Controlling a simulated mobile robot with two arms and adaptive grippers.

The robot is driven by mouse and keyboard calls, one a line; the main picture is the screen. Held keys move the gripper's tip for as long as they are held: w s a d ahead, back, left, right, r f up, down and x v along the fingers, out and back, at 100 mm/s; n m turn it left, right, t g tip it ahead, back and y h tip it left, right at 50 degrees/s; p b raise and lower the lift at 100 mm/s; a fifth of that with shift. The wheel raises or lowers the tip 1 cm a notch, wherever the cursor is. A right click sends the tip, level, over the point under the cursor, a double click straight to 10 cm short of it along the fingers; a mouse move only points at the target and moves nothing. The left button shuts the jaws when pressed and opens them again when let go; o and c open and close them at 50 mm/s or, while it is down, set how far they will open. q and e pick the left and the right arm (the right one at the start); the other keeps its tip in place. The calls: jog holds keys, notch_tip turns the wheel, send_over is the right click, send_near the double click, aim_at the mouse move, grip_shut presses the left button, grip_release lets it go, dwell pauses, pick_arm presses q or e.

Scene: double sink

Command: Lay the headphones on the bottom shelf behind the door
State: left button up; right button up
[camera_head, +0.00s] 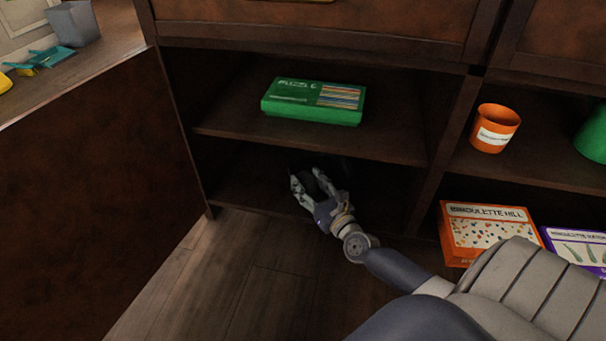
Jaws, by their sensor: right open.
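My right gripper (312,184) is open and reaches into the bottom compartment of the cabinet, low over the bottom shelf (240,190). A very dark shape, probably the headphones (343,168), shows just behind and beside the fingers. It is too dark to make out its outline or whether the fingers touch it. The cabinet door (95,205) stands swung open at the left. My left gripper is out of view.
A green puzzle box (312,102) lies on the shelf above my gripper. In the right-hand section are an orange pot (495,128), a green container (594,135), an orange box (487,232) and a purple box (578,250). The bottom shelf's left part looks clear.

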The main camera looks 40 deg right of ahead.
jog(key=s+p, duration=0.1)
jog(key=s, duration=0.4)
jog(key=s+p, duration=0.1)
jog(key=s, duration=0.1)
jog(key=shift+s+a+r+p, duration=0.15)
jog(key=shift+s+a+p, duration=0.2)
jog(key=shift+a, duration=0.05)
jog(key=shift+s, duration=0.4)
